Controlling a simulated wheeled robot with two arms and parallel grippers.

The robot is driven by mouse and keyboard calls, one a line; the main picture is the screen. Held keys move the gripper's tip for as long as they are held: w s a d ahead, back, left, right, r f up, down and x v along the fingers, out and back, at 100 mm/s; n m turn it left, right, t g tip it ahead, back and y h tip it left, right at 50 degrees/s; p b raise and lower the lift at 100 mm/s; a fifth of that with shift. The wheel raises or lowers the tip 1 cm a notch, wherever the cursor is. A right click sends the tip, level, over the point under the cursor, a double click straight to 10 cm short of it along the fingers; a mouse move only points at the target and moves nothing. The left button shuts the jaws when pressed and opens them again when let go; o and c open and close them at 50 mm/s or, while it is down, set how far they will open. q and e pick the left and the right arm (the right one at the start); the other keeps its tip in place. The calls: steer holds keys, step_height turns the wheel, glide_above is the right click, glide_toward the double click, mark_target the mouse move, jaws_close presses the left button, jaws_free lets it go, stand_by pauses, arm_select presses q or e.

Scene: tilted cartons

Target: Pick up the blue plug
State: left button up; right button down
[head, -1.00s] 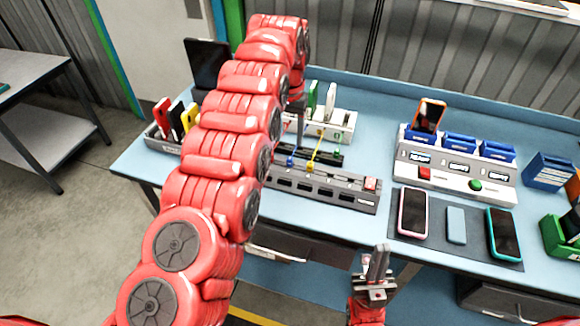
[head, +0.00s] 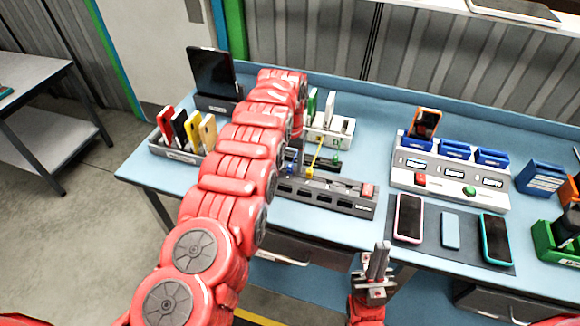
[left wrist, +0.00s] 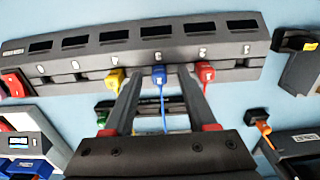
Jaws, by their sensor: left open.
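The blue plug (left wrist: 159,75) sits at the edge of a grey socket strip (left wrist: 150,45), with a blue cable trailing from it. It also shows small in the head view (head: 291,170), beside my red left arm. My left gripper (left wrist: 158,88) is open, with one finger on each side of the blue plug in the picture. I cannot tell whether either finger touches it. In the head view my left arm hides much of that gripper. My right gripper (head: 378,264) is in front of the table's front edge, away from the plug, its fingers close together and apparently empty.
A red switch (left wrist: 14,85) is at the strip's end. A charging station (head: 450,180) and phones on a dark mat (head: 465,255) are to the right.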

arm_select(q)
jaws_close()
steer(key=shift+r, duration=0.15)
stand_by(0.5)
